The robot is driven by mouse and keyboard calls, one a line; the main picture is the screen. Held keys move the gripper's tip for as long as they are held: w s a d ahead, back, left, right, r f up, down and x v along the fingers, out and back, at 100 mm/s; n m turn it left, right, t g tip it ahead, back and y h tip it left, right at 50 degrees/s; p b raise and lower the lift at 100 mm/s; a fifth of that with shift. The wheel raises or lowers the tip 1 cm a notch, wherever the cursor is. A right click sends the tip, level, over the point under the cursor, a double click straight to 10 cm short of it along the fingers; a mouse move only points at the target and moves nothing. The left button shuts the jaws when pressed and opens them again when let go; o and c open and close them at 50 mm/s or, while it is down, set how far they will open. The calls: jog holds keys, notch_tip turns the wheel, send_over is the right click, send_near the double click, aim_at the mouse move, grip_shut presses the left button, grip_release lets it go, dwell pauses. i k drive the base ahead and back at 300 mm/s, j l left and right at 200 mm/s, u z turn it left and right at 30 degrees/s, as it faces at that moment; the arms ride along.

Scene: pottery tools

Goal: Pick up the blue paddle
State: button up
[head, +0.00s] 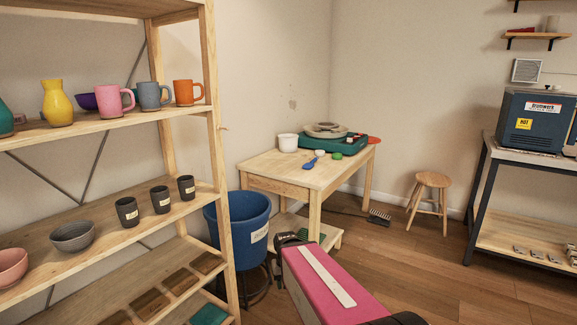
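The blue paddle (311,162) lies on the top of the wooden table (280,170), near its front middle. It is small in the head view, and its far end is close to a small pale item. My pink arm link, with a white strip, reaches in from the bottom of the picture, in front of the table and below the paddle. Dark parts of my arm show at both ends of this link. I cannot make out my gripper's fingers, and nothing is seen touching the paddle.
A green item (337,156), a white pot (288,142) and a teal pottery wheel (346,145) share the tabletop. A blue bucket (240,215) stands left of the table. Wooden shelves (110,125) with mugs and bowls fill the left.

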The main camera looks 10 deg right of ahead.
aim_at(308, 165)
jog(key=i+l+u, duration=0.15)
jog(key=l+u, duration=0.2)
jog(key=l, duration=0.5)
jog(key=l+u, duration=0.4)
jog(key=l, duration=0.5)
jog(key=i, duration=0.05)
